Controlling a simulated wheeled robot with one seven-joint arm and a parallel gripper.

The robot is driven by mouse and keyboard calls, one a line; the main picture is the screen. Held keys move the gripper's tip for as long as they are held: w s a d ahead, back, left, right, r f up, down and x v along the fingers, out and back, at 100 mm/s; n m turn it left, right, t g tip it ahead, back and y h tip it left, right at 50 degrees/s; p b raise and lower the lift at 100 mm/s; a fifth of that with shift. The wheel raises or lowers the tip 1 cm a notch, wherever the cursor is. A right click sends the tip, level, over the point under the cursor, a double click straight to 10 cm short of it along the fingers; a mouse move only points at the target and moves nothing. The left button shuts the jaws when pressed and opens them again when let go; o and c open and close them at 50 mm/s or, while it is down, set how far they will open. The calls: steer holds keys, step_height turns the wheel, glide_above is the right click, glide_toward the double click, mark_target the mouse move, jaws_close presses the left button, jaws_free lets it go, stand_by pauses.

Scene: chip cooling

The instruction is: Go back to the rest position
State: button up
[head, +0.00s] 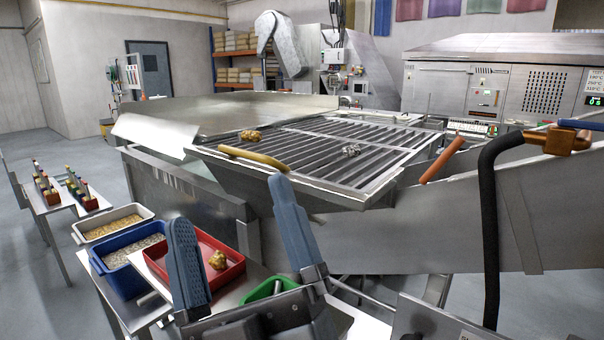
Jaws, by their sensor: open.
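My gripper (238,225) shows at the bottom of the head view, its two blue-grey fingers spread wide apart. It is open, and nothing is held between the fingers. Behind the gap is a red tray (234,274) with a gold-coloured lump (217,260) in it. The left finger covers part of the red tray. The right finger stands in front of the near side of a metal machine with a slatted grate (345,140).
A gold lump (251,135) and a grey lump (351,150) lie on the grate. A blue bin (110,272), a white bin (85,237) and a green tray (262,290) stand nearby. A black hose (488,230) hangs at right. Open floor shows at left.

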steer(key=s+d+f+m+g+h, duration=0.1)
steer(key=s+d+f+m+h, duration=0.3)
steer(key=d+f+m+h, duration=0.4)
steer(key=s+d+f+m+g+h, duration=0.25)
steer(key=s+d+f, duration=0.25)
steer(key=f, duration=0.4)
steer(key=s+d+f+m+g+h, duration=0.1)
steer(key=s+d+f+g, duration=0.1)
steer(key=s+d+f, duration=0.2)
steer(key=s+d+f+m+g+h, duration=0.1)
steer(key=s+d+f+g, duration=0.2)
steer(key=s+d, duration=0.7)
steer(key=s+f, duration=0.2)
steer(key=s, duration=0.3)
steer(key=shift+f+g, duration=0.2)
steer(key=shift+g, duration=0.15)
